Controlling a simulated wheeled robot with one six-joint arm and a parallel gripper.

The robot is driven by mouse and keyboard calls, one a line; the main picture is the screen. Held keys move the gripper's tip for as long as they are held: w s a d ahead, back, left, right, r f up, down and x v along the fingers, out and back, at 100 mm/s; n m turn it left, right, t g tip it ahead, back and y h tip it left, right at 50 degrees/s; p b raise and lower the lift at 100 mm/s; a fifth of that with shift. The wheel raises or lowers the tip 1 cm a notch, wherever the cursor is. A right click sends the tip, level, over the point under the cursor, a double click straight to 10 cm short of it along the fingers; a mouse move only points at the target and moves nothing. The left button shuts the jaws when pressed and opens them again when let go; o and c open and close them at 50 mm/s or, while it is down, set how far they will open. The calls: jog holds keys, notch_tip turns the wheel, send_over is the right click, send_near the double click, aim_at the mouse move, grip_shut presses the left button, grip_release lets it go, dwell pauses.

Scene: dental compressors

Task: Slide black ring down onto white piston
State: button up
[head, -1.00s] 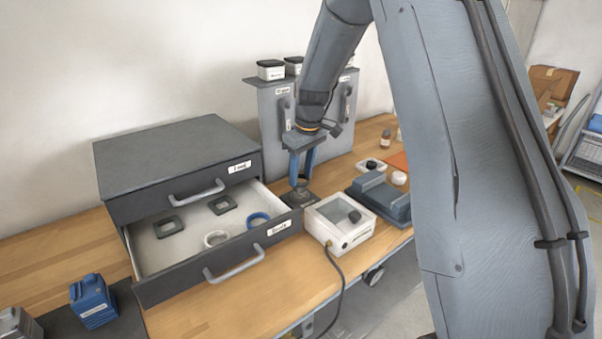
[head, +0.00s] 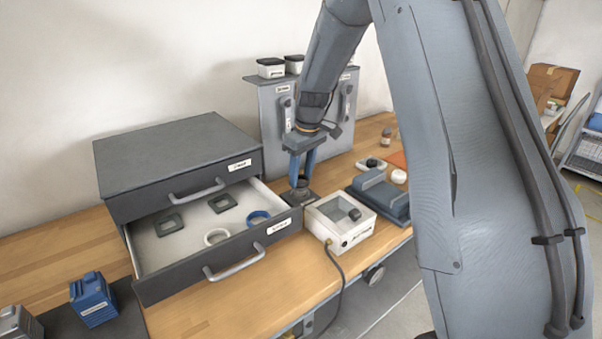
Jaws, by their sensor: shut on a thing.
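My gripper (head: 302,178) points straight down at the back of the bench, just right of the open drawer. Its blue fingers are shut on the black ring (head: 301,184), a small dark round shape at the fingertips. The ring is low over a dark square base (head: 297,199) on the bench. I cannot make out the white piston; the fingers and ring hide that spot. It is too small to tell whether the ring is around a piston or only above it.
The open drawer (head: 160,282) holds a white ring (head: 216,237), a blue ring (head: 258,217) and two dark square frames. A white box (head: 341,222) with a dark knob stands close in front of the gripper. A blue-grey block (head: 380,197) is to its right. A grey panel (head: 270,117) stands behind.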

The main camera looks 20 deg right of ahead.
aim_at(301, 183)
jog(key=shift+f+b, duration=0.5)
jog(key=shift+f, duration=1.25)
dwell(1.2)
jog(key=o, duration=1.5)
jog(key=shift+r+p, duration=2.7)
jog(key=shift+r, duration=1.85)
